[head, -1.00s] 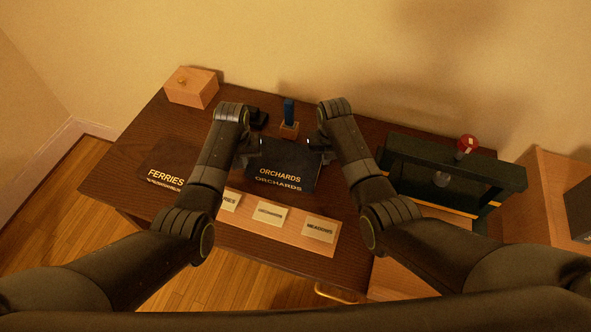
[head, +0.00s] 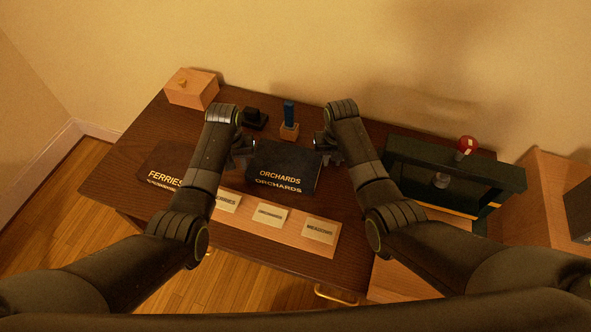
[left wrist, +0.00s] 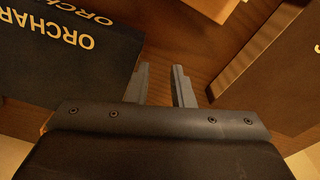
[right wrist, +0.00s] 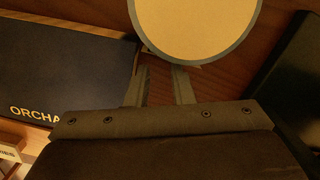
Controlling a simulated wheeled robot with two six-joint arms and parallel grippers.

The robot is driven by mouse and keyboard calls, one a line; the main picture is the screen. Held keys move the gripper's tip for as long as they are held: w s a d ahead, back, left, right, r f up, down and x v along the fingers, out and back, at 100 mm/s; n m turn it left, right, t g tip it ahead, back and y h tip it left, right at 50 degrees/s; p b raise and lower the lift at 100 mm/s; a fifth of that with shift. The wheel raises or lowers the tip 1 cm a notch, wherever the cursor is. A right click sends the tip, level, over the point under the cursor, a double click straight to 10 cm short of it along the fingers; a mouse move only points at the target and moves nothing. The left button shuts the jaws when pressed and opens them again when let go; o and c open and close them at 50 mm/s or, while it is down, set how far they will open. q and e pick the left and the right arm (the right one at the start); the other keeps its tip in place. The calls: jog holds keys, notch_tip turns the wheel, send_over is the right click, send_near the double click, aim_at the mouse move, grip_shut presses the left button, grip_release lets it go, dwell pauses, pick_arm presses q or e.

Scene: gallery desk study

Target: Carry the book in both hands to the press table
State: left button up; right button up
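The dark book lettered ORCHARDS (head: 283,165) lies flat on the brown desk. My left gripper (head: 248,152) is beside its left edge, and my right gripper (head: 330,156) is beside its right edge. In the left wrist view the book (left wrist: 60,60) is left of the fingers (left wrist: 163,85), which are apart with nothing between them. In the right wrist view the book (right wrist: 65,70) is left of the fingers (right wrist: 161,85), also apart and empty. The dark green press (head: 460,165) with a red knob stands at the right on a light wooden table (head: 405,283).
A second dark book, FERRIES (head: 165,165), lies left. A wooden label strip (head: 290,230) runs along the front. A wooden box (head: 190,88), a black block (head: 255,118) and a blue-topped stamp (head: 289,122) stand behind. A pale disc (right wrist: 195,20) is close to the right fingers.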

jog(key=shift+r, duration=0.45)
pick_arm(q)
notch_tip(320, 180, up, 12)
jog(key=shift+s+f, duration=0.2)
jog(key=shift+s, duration=0.2)
pick_arm(e)
notch_tip(320, 180, up, 11)
jog(key=shift+s, duration=0.4)
